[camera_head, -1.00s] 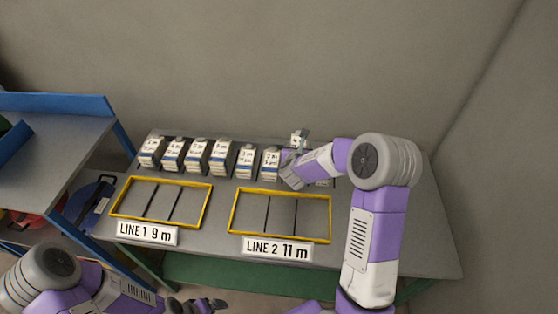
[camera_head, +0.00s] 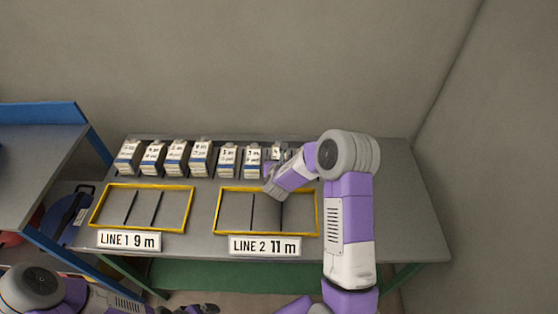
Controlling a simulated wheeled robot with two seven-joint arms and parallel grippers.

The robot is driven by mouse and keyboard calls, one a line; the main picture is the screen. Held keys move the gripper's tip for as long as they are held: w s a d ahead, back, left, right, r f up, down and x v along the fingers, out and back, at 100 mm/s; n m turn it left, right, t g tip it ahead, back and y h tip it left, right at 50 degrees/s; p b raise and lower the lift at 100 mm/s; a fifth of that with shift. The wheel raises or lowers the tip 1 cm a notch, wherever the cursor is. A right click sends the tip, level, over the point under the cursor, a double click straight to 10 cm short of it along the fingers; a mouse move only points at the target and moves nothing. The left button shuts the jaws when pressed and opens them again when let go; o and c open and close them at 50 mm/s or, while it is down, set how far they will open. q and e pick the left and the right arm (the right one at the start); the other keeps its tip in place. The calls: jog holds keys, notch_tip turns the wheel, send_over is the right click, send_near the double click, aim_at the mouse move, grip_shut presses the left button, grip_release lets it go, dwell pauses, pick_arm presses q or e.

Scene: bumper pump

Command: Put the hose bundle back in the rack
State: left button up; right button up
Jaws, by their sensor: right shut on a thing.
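Several white, blue-banded labelled blocks, which look like the hose bundles (camera_head: 201,158), stand upright in a row at the back of the bench; their small labels are mostly unreadable. My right gripper (camera_head: 272,190) is shut and points down at the back edge of the yellow-framed LINE 2 tray (camera_head: 317,212), in front of the row's right end. What it holds is hidden by the gripper and too small to make out. My arm partly hides the rightmost blocks. My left gripper (camera_head: 205,309) is at the bottom edge, partly cut off, away from the bench; its opening is unclear.
The yellow-framed LINE 1 tray (camera_head: 192,208), marked 9 m, lies to the left with dark dividers. A blue-edged shelf unit (camera_head: 40,112) stands at the left. The bench's right side is clear.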

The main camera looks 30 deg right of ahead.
jog(key=o, duration=1.4)
jog(key=shift+r+p, duration=0.2)
jog(key=shift+p, duration=0.15)
jog(key=v, duration=1.2)
jog(key=shift+f, duration=0.15)
jog(key=shift+p, duration=0.3)
